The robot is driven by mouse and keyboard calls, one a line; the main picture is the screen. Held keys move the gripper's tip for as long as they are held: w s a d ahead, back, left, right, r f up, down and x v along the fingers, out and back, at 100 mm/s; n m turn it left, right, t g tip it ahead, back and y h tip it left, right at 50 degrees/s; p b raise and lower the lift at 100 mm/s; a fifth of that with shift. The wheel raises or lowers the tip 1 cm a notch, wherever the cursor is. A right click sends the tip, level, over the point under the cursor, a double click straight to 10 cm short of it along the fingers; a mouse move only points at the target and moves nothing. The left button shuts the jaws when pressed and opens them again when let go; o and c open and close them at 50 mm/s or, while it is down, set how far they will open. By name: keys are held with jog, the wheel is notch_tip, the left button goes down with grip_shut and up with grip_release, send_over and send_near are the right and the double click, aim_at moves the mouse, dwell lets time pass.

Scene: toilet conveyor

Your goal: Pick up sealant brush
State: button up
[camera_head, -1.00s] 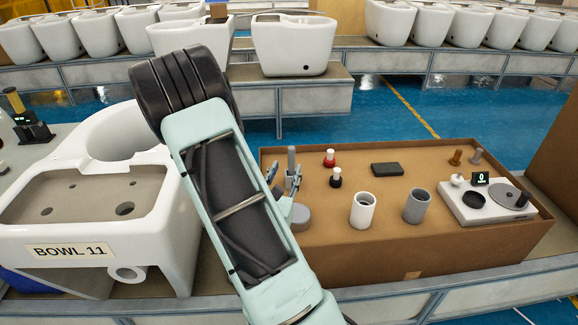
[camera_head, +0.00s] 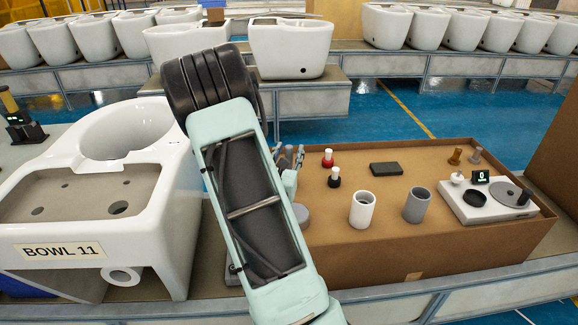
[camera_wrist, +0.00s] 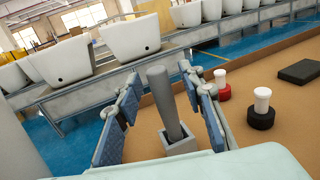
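A plain grey cylindrical handle (camera_wrist: 160,95), which looks like the sealant brush, stands upright, slightly tilted in the wrist view, in a small grey square holder (camera_wrist: 180,145). Its lower end is hidden in the holder. My gripper (camera_wrist: 159,78) is open, with one blue-padded finger on each side of the handle. Gaps show between the handle and both fingers. In the head view my gripper (camera_head: 287,160) is at the left end of the cardboard box top, mostly hidden by my arm.
On the cardboard box (camera_head: 330,240) stand a red-based bottle (camera_head: 328,158), a black-based bottle (camera_head: 334,177), a black block (camera_head: 386,169), a white cup (camera_head: 363,209), a grey cup (camera_head: 417,205) and a white scale (camera_head: 487,203). A white toilet bowl (camera_head: 175,225) stands left of my arm.

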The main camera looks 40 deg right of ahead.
jog(key=shift+c, duration=0.6)
grip_shut()
notch_tip(320, 180, up, 10)
jog(key=p, duration=0.3)
